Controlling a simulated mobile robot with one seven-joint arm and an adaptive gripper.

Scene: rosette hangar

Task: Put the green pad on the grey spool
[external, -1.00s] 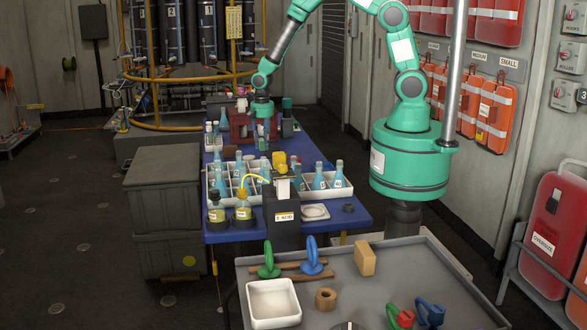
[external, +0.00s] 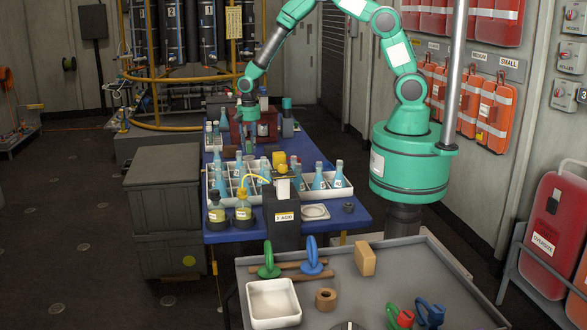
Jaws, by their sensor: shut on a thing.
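My gripper (external: 247,128) points down over the far part of the blue table, in front of a dark red rack. It is small and partly lost among the bottles in this view. It is shut on a small greenish thing, which looks like the green pad (external: 249,147); its shape is hard to make out. A small dark grey round piece (external: 348,207) lies on the table's near right corner, beside a white square dish. It may be the grey spool, but I cannot tell for sure. My gripper is far from it.
White divided crates (external: 334,190) of blue bottles stand between my gripper and the near table edge. A dark dispenser (external: 283,222) and two yellow-liquid bottles stand in front. A grey tray table (external: 365,300) holds ring-handled tools, a tan block and a white bin (external: 273,318).

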